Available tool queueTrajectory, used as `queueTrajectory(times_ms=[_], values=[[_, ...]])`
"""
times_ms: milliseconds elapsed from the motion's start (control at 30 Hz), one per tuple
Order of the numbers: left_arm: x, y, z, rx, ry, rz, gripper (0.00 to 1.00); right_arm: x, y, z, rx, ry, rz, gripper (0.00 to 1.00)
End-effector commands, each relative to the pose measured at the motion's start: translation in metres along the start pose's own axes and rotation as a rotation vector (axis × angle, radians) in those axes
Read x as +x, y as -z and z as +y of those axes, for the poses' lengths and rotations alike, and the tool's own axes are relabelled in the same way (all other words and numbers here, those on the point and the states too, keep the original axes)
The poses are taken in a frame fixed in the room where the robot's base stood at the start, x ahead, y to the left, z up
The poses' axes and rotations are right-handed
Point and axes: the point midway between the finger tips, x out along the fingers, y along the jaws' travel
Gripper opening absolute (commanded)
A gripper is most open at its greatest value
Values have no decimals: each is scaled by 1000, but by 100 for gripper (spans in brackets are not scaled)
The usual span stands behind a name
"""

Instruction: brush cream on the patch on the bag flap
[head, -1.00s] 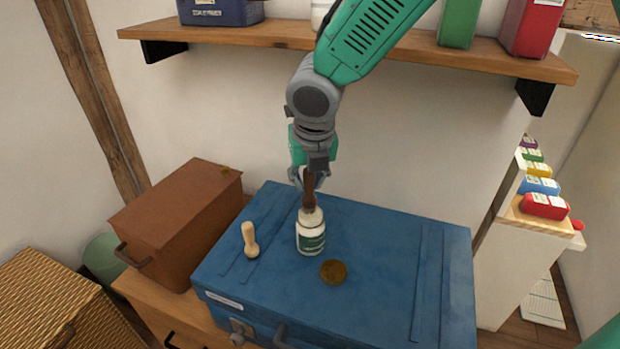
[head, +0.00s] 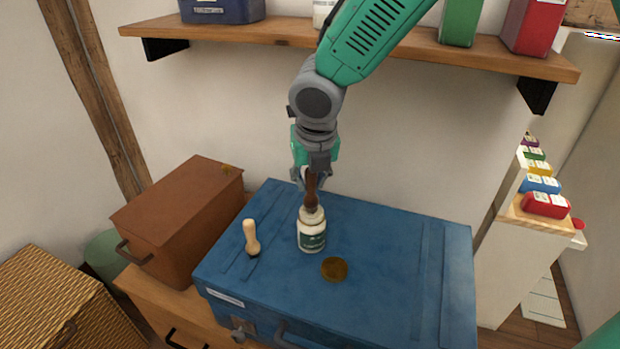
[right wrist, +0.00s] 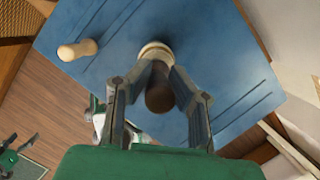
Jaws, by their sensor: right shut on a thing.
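A white jar with a green label (head: 312,238) stands upright on the blue case (head: 390,260). My right gripper (head: 312,180) points down above it, shut on the dark brown handle (head: 312,192) of a brush-like tool. The tool's lower end is at the jar's mouth; its tip is hidden. The right wrist view shows the fingers (right wrist: 160,80) on either side of the brown handle (right wrist: 160,97), with the pale jar rim beyond. A round brown-gold disc (head: 334,269) lies right of the jar; I cannot tell whether it is a lid or the patch.
A pale wooden-handled tool with a dark lower end (head: 251,238) stands left of the jar. A brown leather-like box (head: 180,225) with a small marking on top is further left. The case's right half is clear.

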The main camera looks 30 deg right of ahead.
Motion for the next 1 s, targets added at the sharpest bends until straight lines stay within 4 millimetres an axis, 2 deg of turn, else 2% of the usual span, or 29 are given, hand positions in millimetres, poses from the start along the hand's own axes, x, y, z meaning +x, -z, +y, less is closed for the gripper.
queueTrajectory(times_ms=[1000], values=[[-6,0,0,0,0,0,71,1,0,0,0,0,0,0]])
